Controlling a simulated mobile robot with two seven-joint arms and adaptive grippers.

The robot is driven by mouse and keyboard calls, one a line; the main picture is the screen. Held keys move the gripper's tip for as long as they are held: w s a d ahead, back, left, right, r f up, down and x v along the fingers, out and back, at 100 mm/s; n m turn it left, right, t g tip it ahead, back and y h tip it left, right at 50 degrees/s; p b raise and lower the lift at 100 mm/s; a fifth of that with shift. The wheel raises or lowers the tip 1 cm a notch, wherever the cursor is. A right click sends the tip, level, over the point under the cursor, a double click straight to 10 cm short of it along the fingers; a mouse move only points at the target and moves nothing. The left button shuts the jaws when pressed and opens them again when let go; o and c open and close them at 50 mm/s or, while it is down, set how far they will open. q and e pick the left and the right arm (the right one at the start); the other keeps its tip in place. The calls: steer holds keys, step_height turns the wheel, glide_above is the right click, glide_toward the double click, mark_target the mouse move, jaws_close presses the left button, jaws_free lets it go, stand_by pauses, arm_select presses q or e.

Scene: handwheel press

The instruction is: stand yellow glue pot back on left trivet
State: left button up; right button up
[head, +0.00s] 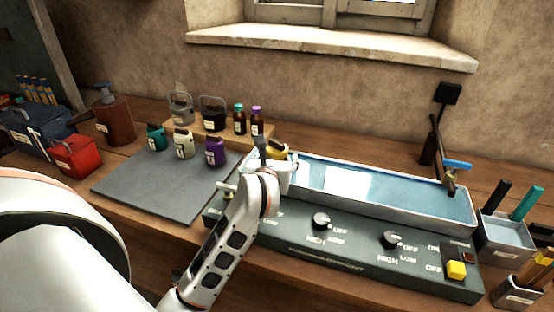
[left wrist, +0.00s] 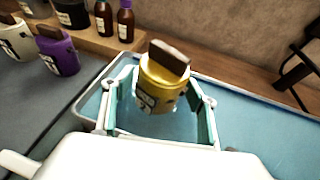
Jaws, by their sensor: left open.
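In the left wrist view the yellow pot (left wrist: 160,92) looks slightly tilted, between the two teal-padded fingers. My left gripper (head: 268,158) is open around the pot, and gaps show on both sides of it in the left wrist view (left wrist: 163,100). The left trivet cannot be made out; the gripper and pot cover that end of the tray. My right gripper is not in view.
Teal, cream and purple pots (head: 215,152) stand on the grey mat (head: 150,192). Behind is a wooden riser (head: 178,127) with cans and bottles. A control panel with knobs (head: 321,221) runs along the tray's front. A clamp post (head: 450,178) stands at the tray's right end.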

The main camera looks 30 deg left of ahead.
arm_select(q)
steer(key=shift+r, duration=0.1)
steer(key=shift+s+d+r, duration=0.1)
steer(key=shift+s, duration=0.05)
steer(key=v, duration=1.1)
steer(key=shift+s+d+p, duration=0.2)
steer(key=shift+s+p, duration=0.05)
steer(key=shift+p, duration=0.05)
